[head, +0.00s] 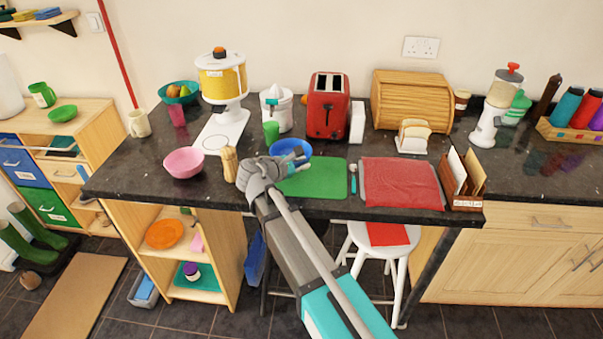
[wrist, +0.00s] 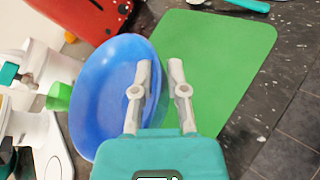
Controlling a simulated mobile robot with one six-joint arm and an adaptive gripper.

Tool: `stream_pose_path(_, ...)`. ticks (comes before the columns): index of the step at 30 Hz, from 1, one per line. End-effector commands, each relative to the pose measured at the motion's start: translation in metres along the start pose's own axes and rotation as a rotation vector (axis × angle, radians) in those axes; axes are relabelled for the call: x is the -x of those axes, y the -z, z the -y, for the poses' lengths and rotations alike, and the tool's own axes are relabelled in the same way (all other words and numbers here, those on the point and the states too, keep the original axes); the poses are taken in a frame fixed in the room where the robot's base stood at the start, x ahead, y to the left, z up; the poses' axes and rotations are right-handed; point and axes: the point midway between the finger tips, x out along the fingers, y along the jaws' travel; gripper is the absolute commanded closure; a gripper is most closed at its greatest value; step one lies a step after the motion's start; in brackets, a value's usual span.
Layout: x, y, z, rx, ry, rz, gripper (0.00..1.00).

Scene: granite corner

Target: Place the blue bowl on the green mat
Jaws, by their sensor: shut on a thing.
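The blue bowl (head: 290,147) is at the back left edge of the green mat (head: 318,182) in the head view. My gripper (head: 297,164) reaches over the mat and is shut on the bowl's near rim. In the wrist view, one finger of my gripper (wrist: 160,75) is inside the blue bowl (wrist: 100,95) and the other is outside its wall. The green mat (wrist: 225,60) lies flat to the right of the bowl there, bare where it shows. I cannot tell whether the bowl touches the counter.
A red toaster (head: 327,108) and a green cup (head: 271,132) stand behind the bowl. A pink bowl (head: 184,163) and a wooden pepper mill (head: 229,164) are to the left. A red mat (head: 402,184) lies right of the green mat, with a teal-handled spoon (head: 352,180) between them.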

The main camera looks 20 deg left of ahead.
Motion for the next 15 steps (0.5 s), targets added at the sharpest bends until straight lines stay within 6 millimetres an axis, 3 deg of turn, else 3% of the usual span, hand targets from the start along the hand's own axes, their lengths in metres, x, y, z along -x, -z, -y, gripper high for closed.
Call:
stream_pose_path(7,-0.004,0.003,0.000,0.000,0.000,0.001,1.00)
stream_pose_path(15,-0.016,0.021,0.008,-0.001,0.000,0.001,1.00)
